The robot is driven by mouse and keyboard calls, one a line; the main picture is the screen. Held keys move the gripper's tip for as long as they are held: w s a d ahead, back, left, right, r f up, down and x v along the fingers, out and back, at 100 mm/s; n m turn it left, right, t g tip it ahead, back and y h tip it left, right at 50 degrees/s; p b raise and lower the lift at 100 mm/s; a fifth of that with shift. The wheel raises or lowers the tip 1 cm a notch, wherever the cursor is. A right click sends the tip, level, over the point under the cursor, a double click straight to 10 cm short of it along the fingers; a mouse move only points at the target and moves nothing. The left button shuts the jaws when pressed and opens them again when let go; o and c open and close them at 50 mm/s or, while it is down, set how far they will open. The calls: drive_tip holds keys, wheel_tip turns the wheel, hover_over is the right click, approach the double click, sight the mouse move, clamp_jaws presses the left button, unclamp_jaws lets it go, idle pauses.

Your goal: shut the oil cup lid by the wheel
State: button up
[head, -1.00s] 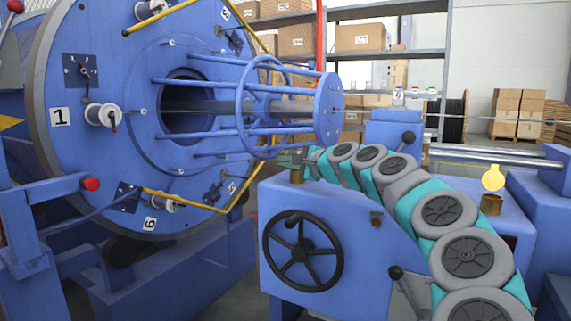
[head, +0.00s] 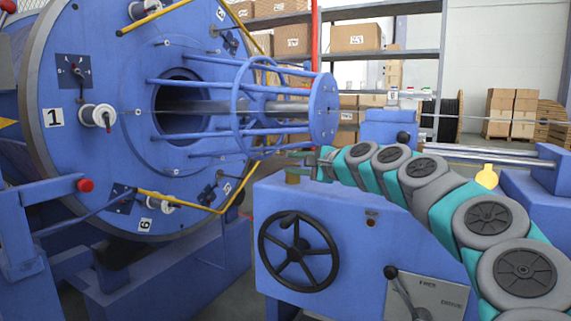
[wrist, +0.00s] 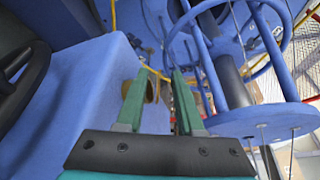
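The black handwheel (head: 299,250) is on the front of the blue machine housing, and its rim shows in the wrist view (wrist: 18,85). A small brass oil cup (head: 293,178) stands on the housing top above the wheel. In the wrist view the cup (wrist: 151,91) shows beyond my fingers, partly behind the left one. I cannot make out its lid clearly. My gripper (wrist: 159,72) is open and empty, with a gap between its fingers. In the head view my gripper (head: 303,158) is small, close above and beside the cup; contact cannot be told.
The blue strander cage (head: 285,108) stands just behind my gripper. A black-knobbed lever (head: 400,290) is on the housing front. Shelves with boxes (head: 355,37) are behind.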

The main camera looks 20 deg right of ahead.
drive_tip(key=shift+v, duration=1.05)
